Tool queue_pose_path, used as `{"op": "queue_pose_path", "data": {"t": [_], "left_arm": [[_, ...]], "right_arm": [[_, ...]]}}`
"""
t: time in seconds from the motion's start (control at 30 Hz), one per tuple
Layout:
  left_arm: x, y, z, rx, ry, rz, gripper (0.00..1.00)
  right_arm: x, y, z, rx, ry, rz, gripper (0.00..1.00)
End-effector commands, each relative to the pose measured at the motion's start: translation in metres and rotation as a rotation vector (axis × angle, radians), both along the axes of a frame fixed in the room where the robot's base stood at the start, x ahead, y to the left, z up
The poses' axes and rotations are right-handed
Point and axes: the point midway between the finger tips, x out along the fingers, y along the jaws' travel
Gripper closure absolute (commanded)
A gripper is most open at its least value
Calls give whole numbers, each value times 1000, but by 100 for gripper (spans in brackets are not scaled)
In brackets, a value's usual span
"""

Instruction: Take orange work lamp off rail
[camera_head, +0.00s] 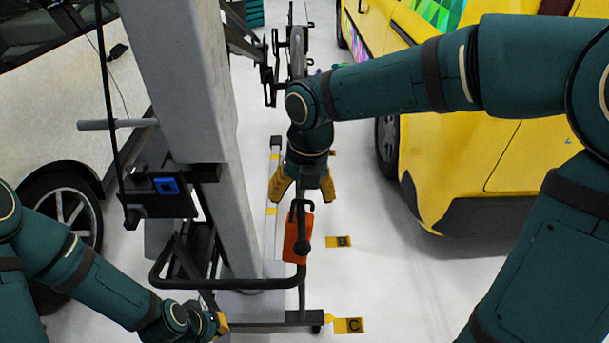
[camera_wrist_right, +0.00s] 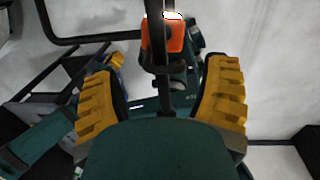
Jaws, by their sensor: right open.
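The orange work lamp (camera_head: 299,240) hangs upright at the right side of the black tubular rail (camera_head: 225,284), with a dark hook at its top. My right gripper (camera_head: 302,190) is open, its yellow fingers spread just above and behind the lamp's hook in the head view. In the right wrist view the lamp (camera_wrist_right: 165,36) shows beyond the open right gripper (camera_wrist_right: 161,68), with a dark bar running between the fingers. I cannot tell whether the fingers touch it. My left gripper (camera_head: 219,322) is low at the left, mostly hidden by its arm.
A yellow vehicle (camera_head: 480,170) is at the right and a silver car (camera_head: 60,110) at the left.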

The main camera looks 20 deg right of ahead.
Motion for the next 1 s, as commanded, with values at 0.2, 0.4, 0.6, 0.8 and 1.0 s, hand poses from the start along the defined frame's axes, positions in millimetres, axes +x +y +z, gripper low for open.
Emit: {"op": "queue_pose_path", "data": {"t": [0.2, 0.4, 0.6, 0.8, 1.0], "left_arm": [[-2, 0, -6, -1, 4, -3, 100], [-2, 0, -7, -1, 5, -4, 100], [-2, 0, -7, -1, 5, -4, 100], [-2, 0, -7, -1, 5, -4, 100], [-2, 0, -7, -1, 5, -4, 100]], "right_arm": [[0, 3, -27, -1, 1, 1, 26], [1, 4, -35, 1, 0, 0, 26], [1, 4, -35, 0, 0, 0, 26], [1, 4, -34, 1, -1, 0, 77], [1, 4, -34, 1, -1, 1, 97]]}}
